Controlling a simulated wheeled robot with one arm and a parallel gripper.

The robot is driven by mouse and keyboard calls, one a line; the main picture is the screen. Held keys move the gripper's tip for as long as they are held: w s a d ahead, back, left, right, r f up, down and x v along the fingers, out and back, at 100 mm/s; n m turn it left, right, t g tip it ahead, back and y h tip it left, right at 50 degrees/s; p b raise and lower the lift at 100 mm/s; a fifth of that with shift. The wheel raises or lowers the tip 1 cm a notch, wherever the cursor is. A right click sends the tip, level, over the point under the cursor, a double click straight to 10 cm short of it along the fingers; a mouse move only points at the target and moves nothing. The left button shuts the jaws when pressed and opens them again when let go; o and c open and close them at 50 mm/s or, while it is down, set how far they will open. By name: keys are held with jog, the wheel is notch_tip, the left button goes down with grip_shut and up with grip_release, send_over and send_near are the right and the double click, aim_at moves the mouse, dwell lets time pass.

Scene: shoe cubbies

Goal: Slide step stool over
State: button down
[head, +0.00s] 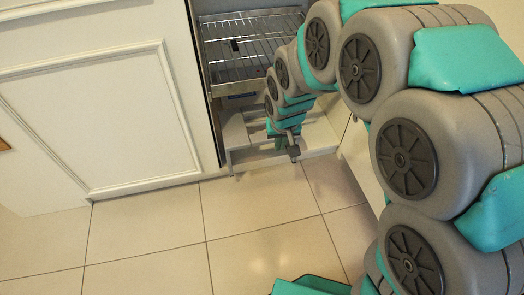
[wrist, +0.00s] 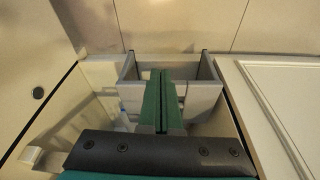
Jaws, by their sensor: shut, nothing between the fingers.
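A pale grey, box-like piece that looks like the step stool (head: 236,132) sits low in the cabinet opening, at floor level. In the wrist view the grey piece (wrist: 208,88) shows two side walls and a panel between them. My gripper (head: 293,152) reaches down into the opening at its front. In the wrist view its two green fingers (wrist: 161,75) are together with nothing held, over the middle of the grey piece. I cannot tell whether they touch it. My arm hides part of the piece in the head view.
A wire rack (head: 250,48) spans the opening above. A white panelled cabinet front (head: 100,120) stands to the left. The tiled floor (head: 215,235) in front is clear. Cabinet walls close in on both sides of the gripper.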

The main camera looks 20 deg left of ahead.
aim_at(258, 138)
jog(key=w+a+f+b, duration=0.1)
jog(key=w+a+f, duration=0.2)
jog(key=f, duration=0.3)
jog(key=w+a+f+b, duration=0.1)
jog(key=w+a+f, duration=0.3)
jog(key=f, duration=0.2)
jog(key=shift+a+f+n+y, duration=0.15)
jog(key=shift+a+n+y, duration=0.15)
jog(key=w+a+p, duration=0.2)
jog(key=w+a, duration=0.2)
jog(key=w, duration=0.3)
jog(key=shift+w, duration=0.4)
dwell(0.3)
